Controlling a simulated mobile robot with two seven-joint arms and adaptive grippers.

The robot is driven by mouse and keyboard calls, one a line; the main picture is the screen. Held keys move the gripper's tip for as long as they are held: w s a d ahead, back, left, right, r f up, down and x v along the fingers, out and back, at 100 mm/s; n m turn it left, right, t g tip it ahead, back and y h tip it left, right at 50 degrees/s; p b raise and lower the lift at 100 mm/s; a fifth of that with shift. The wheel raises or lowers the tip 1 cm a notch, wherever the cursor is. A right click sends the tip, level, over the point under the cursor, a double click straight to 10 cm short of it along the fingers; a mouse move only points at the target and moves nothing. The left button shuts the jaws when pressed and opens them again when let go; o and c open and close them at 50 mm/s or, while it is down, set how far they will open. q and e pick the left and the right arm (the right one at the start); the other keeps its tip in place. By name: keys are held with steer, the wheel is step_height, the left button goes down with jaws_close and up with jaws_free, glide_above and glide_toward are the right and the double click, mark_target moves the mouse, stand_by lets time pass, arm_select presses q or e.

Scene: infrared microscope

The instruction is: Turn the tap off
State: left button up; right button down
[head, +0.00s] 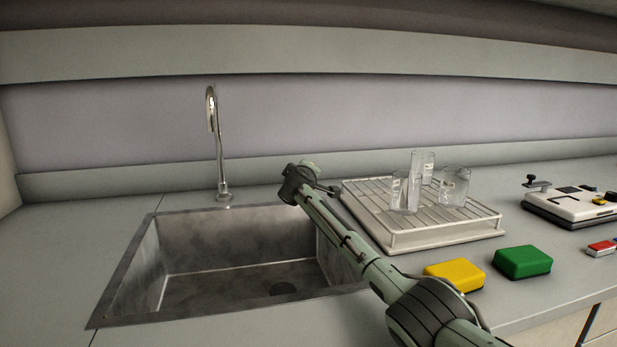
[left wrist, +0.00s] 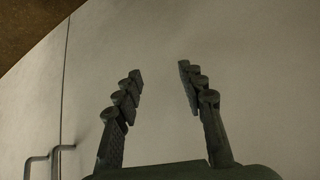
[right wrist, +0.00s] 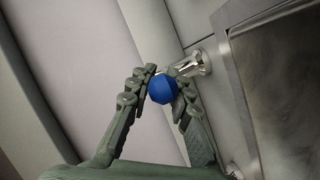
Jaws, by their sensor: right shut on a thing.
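The chrome tap (head: 220,150) stands behind the sink, with a tall curved spout. In the right wrist view my right gripper (right wrist: 166,80) has its fingers closed on the two sides of a blue faceted knob (right wrist: 162,89). A chrome fitting (right wrist: 196,63) shows just beyond the knob at the sink's edge. In the head view my right arm reaches over the sink's right side; its hand (head: 298,184) is right of the tap's base, and the knob is hidden there. My left gripper (left wrist: 158,82) is open and empty in the left wrist view.
The metal sink (head: 150,265) is empty. A wire drying rack (head: 440,238) with several glasses stands right of my arm. A yellow block (head: 455,274), a green block (head: 522,262) and a white device (head: 575,203) lie further right. A cabinet handle (left wrist: 38,160) shows near my left gripper.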

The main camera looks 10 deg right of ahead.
steer(key=shift+s+a+f, duration=0.1)
steer(key=shift+a+f, duration=0.2)
steer(key=c, duration=1.6)
jaws_free()
steer(key=shift+r, duration=0.1)
steer(key=shift+d, duration=0.1)
steer(key=shift+r, duration=0.2)
steer(key=shift+r, duration=0.3)
step_height(320, 180, up, 9)
steer(key=shift+s+r, duration=0.1)
steer(key=shift+s, duration=0.05)
